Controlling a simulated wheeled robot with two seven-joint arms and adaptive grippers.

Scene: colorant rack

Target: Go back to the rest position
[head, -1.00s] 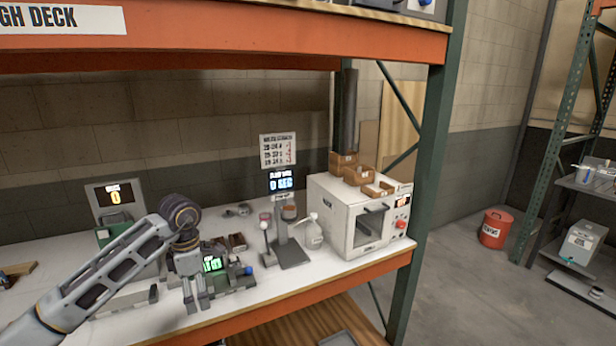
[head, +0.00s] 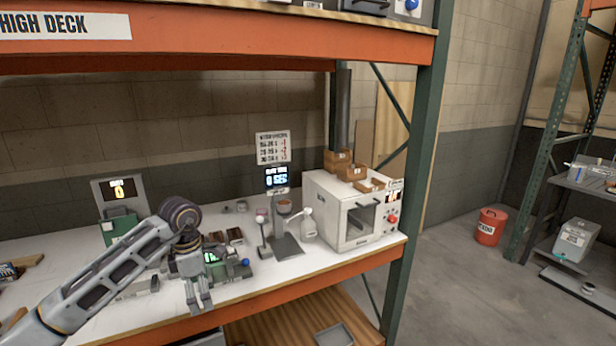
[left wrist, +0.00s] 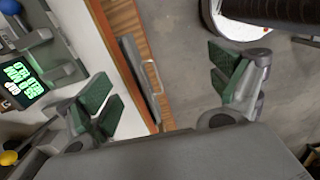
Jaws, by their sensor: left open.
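My left gripper (head: 200,300) hangs at the front edge of the white bench deck, fingers pointing down, in front of a small device with a green display (head: 212,257). In the left wrist view, the left gripper (left wrist: 165,95) has its two green-padded fingers wide apart with nothing between them. That view looks down past the deck's orange front edge to the floor, and the green display (left wrist: 20,84) shows at its left. My left arm comes in from the lower left of the head view. My right gripper is not in view.
A white oven-like box (head: 350,212) stands at the deck's right end with wooden bins (head: 345,168) on top. A stand with a blue display (head: 277,177) and a white bottle (head: 308,225) are beside it. A green upright (head: 425,150) bounds the rack. Open floor and a red bin (head: 490,227) lie right.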

